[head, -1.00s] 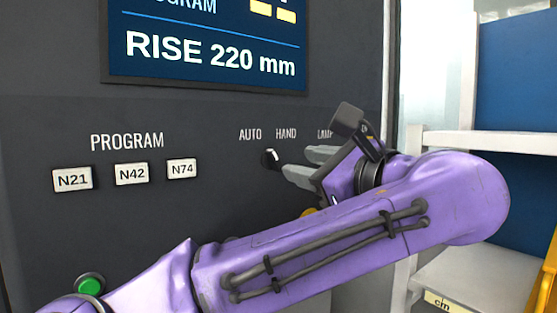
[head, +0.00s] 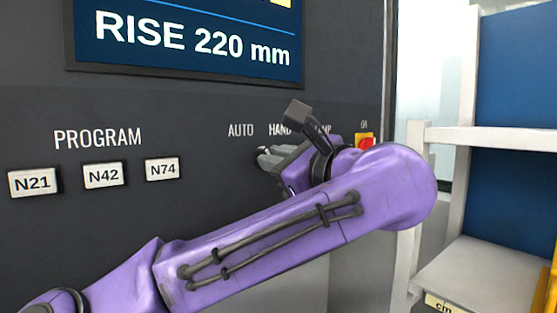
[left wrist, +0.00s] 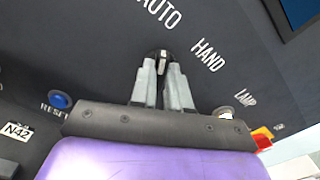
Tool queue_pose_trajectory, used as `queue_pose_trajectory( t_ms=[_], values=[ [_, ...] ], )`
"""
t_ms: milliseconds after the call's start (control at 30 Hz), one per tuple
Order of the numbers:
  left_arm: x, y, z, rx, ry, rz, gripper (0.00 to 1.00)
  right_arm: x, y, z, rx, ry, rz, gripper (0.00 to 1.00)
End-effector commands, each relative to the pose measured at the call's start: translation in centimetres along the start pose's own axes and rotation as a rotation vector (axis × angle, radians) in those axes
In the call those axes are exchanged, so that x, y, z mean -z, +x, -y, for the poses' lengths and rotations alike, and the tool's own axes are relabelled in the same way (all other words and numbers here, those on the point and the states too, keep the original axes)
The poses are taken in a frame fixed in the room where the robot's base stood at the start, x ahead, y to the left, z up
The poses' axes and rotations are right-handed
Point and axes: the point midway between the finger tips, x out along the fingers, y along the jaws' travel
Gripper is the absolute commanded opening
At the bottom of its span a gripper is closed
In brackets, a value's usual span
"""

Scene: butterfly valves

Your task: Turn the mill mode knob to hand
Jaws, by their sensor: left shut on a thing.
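The mode knob (left wrist: 156,54) is a small dark round knob with a pale bar, below the AUTO and HAND labels in the left wrist view. My left gripper (left wrist: 162,70) has its two grey fingers shut on it, one on each side. In the head view my left gripper (head: 266,156) reaches the panel under the HAND label (head: 280,130), and its fingers and wrist hide most of the knob. I cannot tell for certain which label the knob points to. My right gripper is not in view.
Program buttons N21 (head: 33,181), N42 (head: 103,175) and N74 (head: 162,169) are at left. A red switch on yellow (head: 365,143) lies right of my wrist. The left wrist view shows a blue RESET button (left wrist: 60,100) and a lamp switch (left wrist: 224,113). A white shelf (head: 480,138) stands at right.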

Motion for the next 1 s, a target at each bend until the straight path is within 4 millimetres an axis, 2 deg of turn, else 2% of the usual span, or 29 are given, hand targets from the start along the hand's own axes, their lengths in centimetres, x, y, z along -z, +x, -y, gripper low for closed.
queue_pose_trajectory(
  t_ms=[367, 1000],
  values=[
    [0.3, -0.1, 0.0, 0.000, 0.110, -0.006, 0.00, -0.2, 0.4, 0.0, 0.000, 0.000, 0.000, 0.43],
    [0.3, -0.1, 0.1, 0.000, 0.682, -0.004, 0.00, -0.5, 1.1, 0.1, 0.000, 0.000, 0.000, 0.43]
  ],
)
